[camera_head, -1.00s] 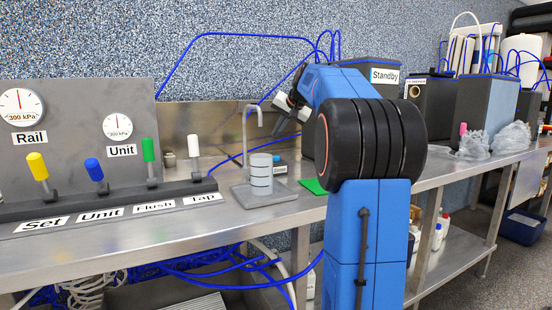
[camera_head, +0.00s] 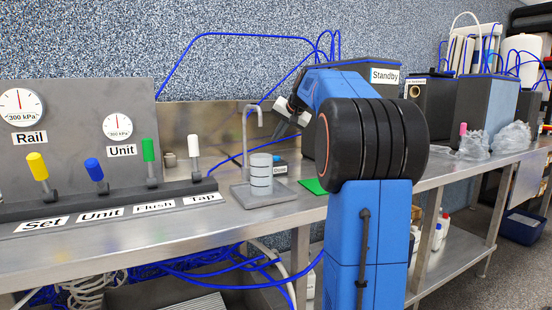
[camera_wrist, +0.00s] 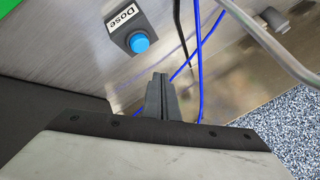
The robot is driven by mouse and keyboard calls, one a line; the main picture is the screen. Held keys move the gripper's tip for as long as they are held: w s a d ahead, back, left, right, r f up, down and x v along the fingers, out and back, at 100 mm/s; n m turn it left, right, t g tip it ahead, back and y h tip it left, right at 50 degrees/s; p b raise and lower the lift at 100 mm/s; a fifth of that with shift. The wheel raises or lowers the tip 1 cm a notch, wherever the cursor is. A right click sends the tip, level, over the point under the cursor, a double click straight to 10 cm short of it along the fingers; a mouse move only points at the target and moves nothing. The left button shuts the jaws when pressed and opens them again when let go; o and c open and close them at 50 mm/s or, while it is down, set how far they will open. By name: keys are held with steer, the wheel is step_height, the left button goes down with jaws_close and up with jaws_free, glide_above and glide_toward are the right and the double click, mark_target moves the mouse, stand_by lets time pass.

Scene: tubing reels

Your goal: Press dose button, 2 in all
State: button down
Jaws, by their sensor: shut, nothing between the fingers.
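The dose button (camera_wrist: 140,43) is a blue round cap on a dark box with a white "Dose" label (camera_wrist: 124,18). In the wrist view it is up and left of my fingertips, with a visible gap between. In the head view the Dose box (camera_head: 280,168) is small on the bench, beside the cup stand. My gripper (camera_wrist: 160,82) is shut and empty, its two dark fingers together. In the head view my gripper (camera_head: 284,128) hangs above the Dose box, partly hidden by my arm. I cannot tell its exact height.
A clear cup (camera_head: 261,176) stands under a curved metal spout (camera_head: 250,112), left of the Dose box. A green pad (camera_head: 313,186) lies to the right. Blue tubes (camera_wrist: 198,60) run close to my fingers. Levers and gauges fill the left of the bench.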

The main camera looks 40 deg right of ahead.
mark_target(278, 157)
steer(key=shift+f, duration=2.15)
steer(key=shift+f, duration=0.15)
stand_by(0.4)
steer(key=shift+f, duration=0.25)
steer(key=shift+f, duration=0.55)
stand_by(0.8)
steer(key=shift+r, duration=0.95)
steer(key=shift+r, duration=0.1)
steer(key=shift+r, duration=2.4)
